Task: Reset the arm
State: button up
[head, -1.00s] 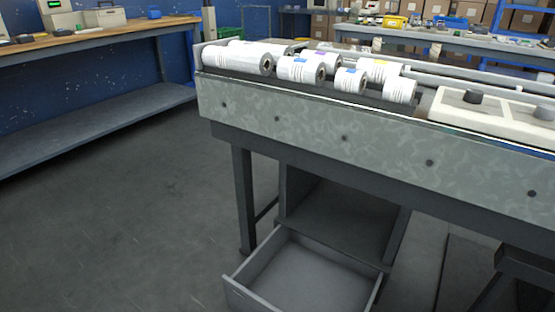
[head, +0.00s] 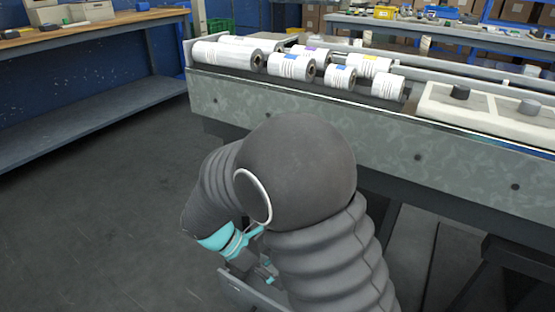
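My arm shows in the lower middle of the head view, a dark grey ribbed sleeve bent at a large rounded joint. Its teal wrist part is at the lower left of that joint. My gripper (head: 266,270) is low, just beyond the wrist and largely hidden behind the arm. Only small grey and teal pieces of it show, over the open drawer (head: 240,292). I cannot tell whether it is open or shut, or whether it holds anything.
White rolls (head: 292,66) with labels lie in the trough on top of the long machine (head: 225,98). A cream panel with dark knobs (head: 480,112) is to the right. A wooden bench (head: 90,27) stands at the left. The floor at left is clear.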

jog(key=s+d+r+m+t+y+p, duration=0.1)
jog(key=s+d+r+m+t+y, duration=0.2)
jog(key=d+r+m, duration=0.5)
jog(key=s+d+r+m+t+y+p, duration=0.1)
jog(key=s+d+r+m+t+y, duration=0.3)
jog(key=r+m, duration=0.8)
jog(key=s+d+m+y, duration=0.1)
jog(key=s+d+y, duration=0.1)
jog(key=d, duration=0.2)
jog(key=shift+s+r, duration=0.2)
jog(key=shift+s, duration=0.15)
